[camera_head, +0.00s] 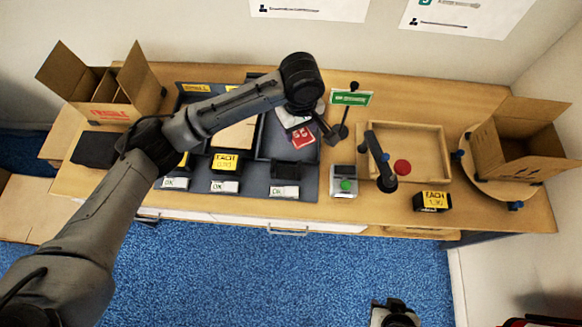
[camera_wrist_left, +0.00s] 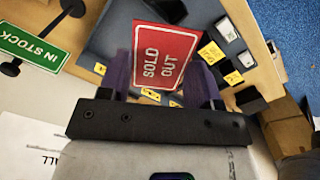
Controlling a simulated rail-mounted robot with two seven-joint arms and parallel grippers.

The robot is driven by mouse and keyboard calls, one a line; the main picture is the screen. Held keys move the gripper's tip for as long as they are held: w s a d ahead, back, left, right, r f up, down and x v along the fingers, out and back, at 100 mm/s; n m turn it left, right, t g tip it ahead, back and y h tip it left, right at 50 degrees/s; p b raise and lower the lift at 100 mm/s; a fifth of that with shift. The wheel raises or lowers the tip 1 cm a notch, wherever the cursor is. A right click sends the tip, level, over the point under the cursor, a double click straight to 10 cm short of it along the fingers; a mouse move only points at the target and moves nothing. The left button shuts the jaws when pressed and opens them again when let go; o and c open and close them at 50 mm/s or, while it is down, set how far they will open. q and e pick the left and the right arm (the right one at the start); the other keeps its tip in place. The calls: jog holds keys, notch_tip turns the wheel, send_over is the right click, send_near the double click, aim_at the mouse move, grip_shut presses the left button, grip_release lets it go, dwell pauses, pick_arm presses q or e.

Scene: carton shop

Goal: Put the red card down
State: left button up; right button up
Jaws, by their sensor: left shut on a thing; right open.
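The red card (camera_wrist_left: 160,58) reads "SOLD OUT" and is held between the purple fingers of my left gripper (camera_wrist_left: 165,75). In the head view the red card (camera_head: 304,137) shows below the dark end of my left arm, over the right part of the dark tray. My left gripper (camera_head: 318,122) is mostly hidden by its own wrist there. I cannot tell whether the card touches the surface below. My right gripper (camera_head: 395,314) is at the bottom edge of the head view, away from the table, only partly in view.
A green "IN STOCK" sign (camera_head: 351,97) stands on a dark stand just right of the left gripper. The dark tray (camera_head: 255,180) has several labelled compartments. A device with a green button (camera_head: 345,184), a wooden tray (camera_head: 436,128) and an open carton (camera_head: 520,140) are further right.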

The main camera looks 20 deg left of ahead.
pick_arm(q)
jog(key=s+d+f+n, duration=0.2)
jog(key=d+f+n, duration=0.5)
jog(key=f+n, duration=0.5)
jog(key=a+f, duration=0.3)
jog(key=w+a+f, duration=0.1)
jog(key=a+f, duration=0.3)
jog(key=w+a+f, duration=0.1)
jog(key=a+f, duration=0.3)
jog(key=shift+w+f+b, duration=0.2)
jog(key=shift+f+b, duration=0.05)
jog(key=shift+b, duration=0.1)
jog(key=shift+f, duration=0.15)
jog(key=shift+f, duration=0.25)
jog(key=o, duration=0.9)
jog(key=shift+o, duration=0.2)
